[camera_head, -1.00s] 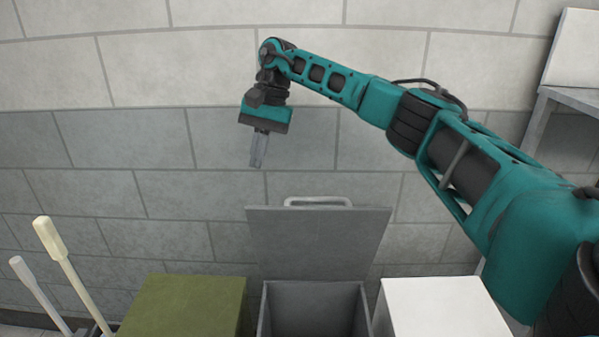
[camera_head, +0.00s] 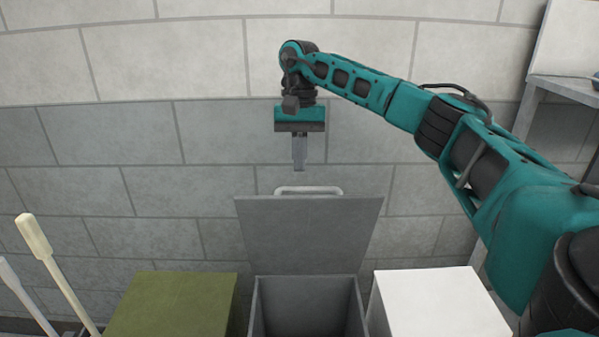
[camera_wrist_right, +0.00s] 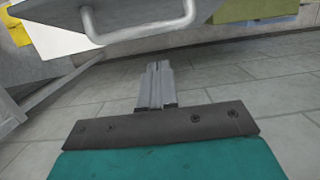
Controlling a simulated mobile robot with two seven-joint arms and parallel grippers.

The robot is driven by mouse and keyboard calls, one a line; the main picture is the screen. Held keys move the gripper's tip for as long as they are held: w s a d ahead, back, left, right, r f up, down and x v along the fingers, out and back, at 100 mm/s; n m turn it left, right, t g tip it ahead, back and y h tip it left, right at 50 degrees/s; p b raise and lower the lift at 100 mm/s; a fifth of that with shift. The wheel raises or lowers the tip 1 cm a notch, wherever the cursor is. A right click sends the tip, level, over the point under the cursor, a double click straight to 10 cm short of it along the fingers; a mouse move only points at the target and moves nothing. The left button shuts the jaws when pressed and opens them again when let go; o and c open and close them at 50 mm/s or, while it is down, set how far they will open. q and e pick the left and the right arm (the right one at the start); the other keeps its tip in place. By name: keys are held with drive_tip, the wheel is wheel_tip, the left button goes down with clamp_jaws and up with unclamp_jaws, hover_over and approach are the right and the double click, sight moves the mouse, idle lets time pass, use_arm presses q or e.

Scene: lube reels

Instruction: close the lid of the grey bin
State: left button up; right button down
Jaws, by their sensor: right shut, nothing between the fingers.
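The grey bin (camera_head: 308,306) stands at the bottom centre of the head view, with its inside open to view. Its lid (camera_head: 309,236) is raised and leans back toward the wall, with a pale bar handle (camera_head: 308,190) along its top edge. My right gripper (camera_head: 299,166) points down, shut and empty, just above the handle in the picture; a gap shows between them. In the right wrist view the shut fingers (camera_wrist_right: 154,68) appear below the handle (camera_wrist_right: 140,38) and apart from it. My left gripper is not in view.
A green-topped box (camera_head: 175,303) stands left of the bin and a white box (camera_head: 436,300) stands right of it. Pale long handles (camera_head: 52,262) lean at the far left. A grey shelf (camera_head: 560,88) is at the right. A block wall (camera_head: 120,150) lies behind.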

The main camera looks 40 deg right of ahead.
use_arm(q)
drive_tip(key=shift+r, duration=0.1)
use_arm(e)
drive_tip(key=shift+s+a+f, duration=0.35)
drive_tip(key=shift+s+a, duration=0.1)
drive_tip(key=shift+s, duration=0.1)
drive_tip(key=shift+s+a+f, duration=0.3)
drive_tip(key=shift+s+a, duration=0.1)
drive_tip(key=shift+s, duration=0.1)
drive_tip(key=shift+a, duration=0.1)
